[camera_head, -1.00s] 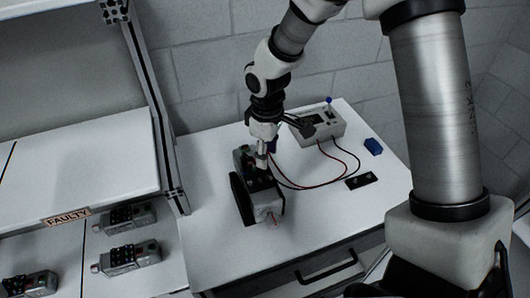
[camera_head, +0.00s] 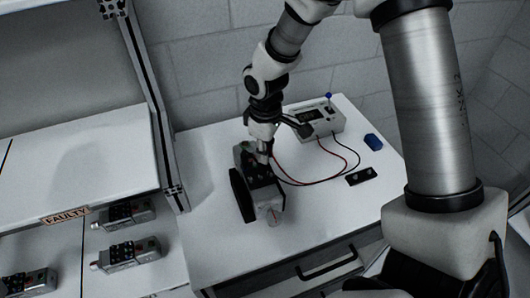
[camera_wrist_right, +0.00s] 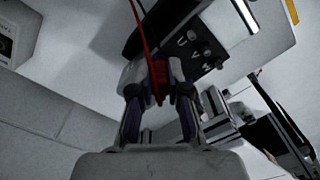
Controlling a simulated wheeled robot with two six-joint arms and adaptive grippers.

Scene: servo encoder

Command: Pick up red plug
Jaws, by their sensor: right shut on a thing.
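The red plug (camera_wrist_right: 158,80) is between the fingers of my right gripper (camera_wrist_right: 158,92) in the right wrist view, with its red cable running upward. My right gripper is shut on it. In the head view the right gripper (camera_head: 265,153) is over the servo unit (camera_head: 264,197) on the white table, and the plug is too small and covered to make out there. Red and black cables run from the tester box (camera_head: 322,119) toward the unit. My left gripper is not in view.
A blue block (camera_head: 373,142) and a black socket plate (camera_head: 361,177) lie on the right of the table (camera_head: 205,235). A shelf labelled FAULTY (camera_head: 66,216) holds several similar units at the left. The table's front is clear.

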